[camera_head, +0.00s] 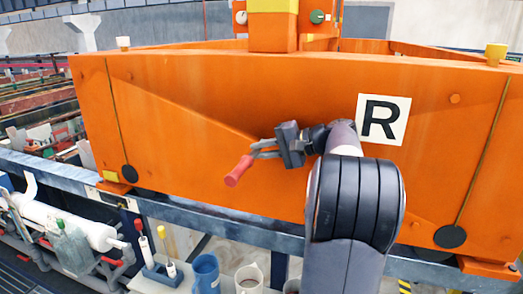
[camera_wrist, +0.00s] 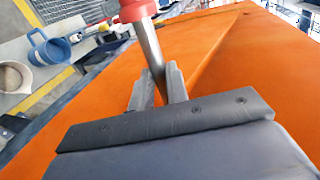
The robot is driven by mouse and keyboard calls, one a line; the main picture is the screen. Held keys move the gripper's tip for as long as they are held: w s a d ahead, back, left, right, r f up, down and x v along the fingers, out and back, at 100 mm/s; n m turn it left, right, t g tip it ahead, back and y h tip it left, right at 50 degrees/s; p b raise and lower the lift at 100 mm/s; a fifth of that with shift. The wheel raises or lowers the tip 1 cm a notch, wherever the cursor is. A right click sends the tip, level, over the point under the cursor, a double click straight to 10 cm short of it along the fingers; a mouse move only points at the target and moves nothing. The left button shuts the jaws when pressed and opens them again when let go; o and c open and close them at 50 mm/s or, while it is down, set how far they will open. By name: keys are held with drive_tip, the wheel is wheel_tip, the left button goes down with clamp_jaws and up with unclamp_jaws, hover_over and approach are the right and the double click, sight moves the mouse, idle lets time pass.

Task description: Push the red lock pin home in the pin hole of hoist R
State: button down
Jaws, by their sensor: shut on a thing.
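The red lock pin has a red handle (camera_head: 238,170) and a grey metal shaft. In the wrist view its handle (camera_wrist: 137,10) is at the top and its shaft (camera_wrist: 149,45) runs down between my fingers. My gripper (camera_head: 257,149) is shut on the shaft, in front of the orange face of hoist R (camera_head: 200,90). The handle points down and left in the head view, so the pin is tilted. The white R plate (camera_head: 383,119) is to the right of my gripper. I cannot make out the pin hole in either view.
A blue rail (camera_head: 250,226) runs below the hoist. Under it stand a blue mug (camera_head: 205,272), a pale mug (camera_head: 249,279) and a small holder (camera_head: 160,273) with red and yellow-topped tools. A white cylinder (camera_head: 75,222) lies at left. The hoist face around my gripper is clear.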

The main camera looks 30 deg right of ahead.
drive_tip(key=shift+w+d+r, duration=0.1)
drive_tip(key=shift+w+d, duration=0.5)
drive_tip(key=shift+d, duration=0.15)
drive_tip(key=c, duration=1.3)
unclamp_jaws()
drive_tip(key=b+v, duration=0.2)
drive_tip(key=v, duration=0.9)
drive_tip(key=shift+a, duration=0.1)
